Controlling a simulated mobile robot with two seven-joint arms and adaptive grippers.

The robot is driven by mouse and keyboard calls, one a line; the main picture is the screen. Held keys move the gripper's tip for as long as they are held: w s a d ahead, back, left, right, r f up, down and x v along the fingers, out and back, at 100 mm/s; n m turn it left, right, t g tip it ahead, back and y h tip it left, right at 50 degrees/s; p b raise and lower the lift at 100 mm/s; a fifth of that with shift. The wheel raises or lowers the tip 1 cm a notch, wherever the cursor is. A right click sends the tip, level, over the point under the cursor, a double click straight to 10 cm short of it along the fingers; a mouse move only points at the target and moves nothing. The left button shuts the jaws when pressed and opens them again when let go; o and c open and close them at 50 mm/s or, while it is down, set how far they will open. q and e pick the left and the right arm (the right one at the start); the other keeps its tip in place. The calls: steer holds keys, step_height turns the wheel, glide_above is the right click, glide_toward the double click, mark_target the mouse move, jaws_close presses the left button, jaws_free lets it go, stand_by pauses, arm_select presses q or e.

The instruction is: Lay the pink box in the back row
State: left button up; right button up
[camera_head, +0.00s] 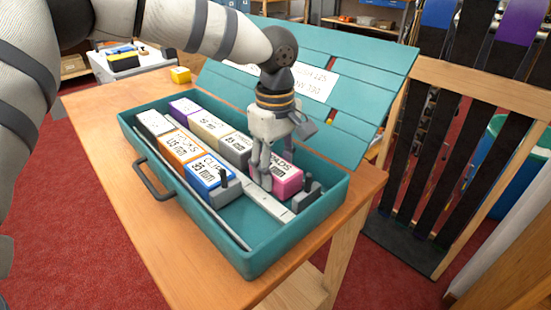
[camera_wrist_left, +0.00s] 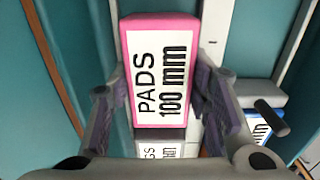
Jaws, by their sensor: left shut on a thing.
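The pink box (camera_head: 287,182) has a white label reading PADS 100 mm. It is at the near right end of the back row in the teal case (camera_head: 243,263), next to a grey box (camera_head: 236,148). My left gripper (camera_head: 262,182) points down with its fingers shut on the pink box. In the left wrist view the pink box (camera_wrist_left: 160,70) lies between the two fingers (camera_wrist_left: 165,100). I cannot tell whether its underside touches the case floor. My right gripper is not in view.
The back row also holds a purple box (camera_head: 184,108) and a beige box (camera_head: 209,127). The front row holds a dark box (camera_head: 154,124), an orange box (camera_head: 180,147) and a blue box (camera_head: 209,173). Grey stops with black knobs (camera_head: 307,190) stand near the pink and blue boxes. The lid (camera_head: 370,70) stands open behind.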

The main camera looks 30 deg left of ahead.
mark_target(275, 165)
arm_select(q)
steer(key=shift+f, duration=0.15)
stand_by(0.4)
steer(key=o, duration=1.3)
step_height(275, 165, up, 12)
steer(key=shift+f, duration=0.1)
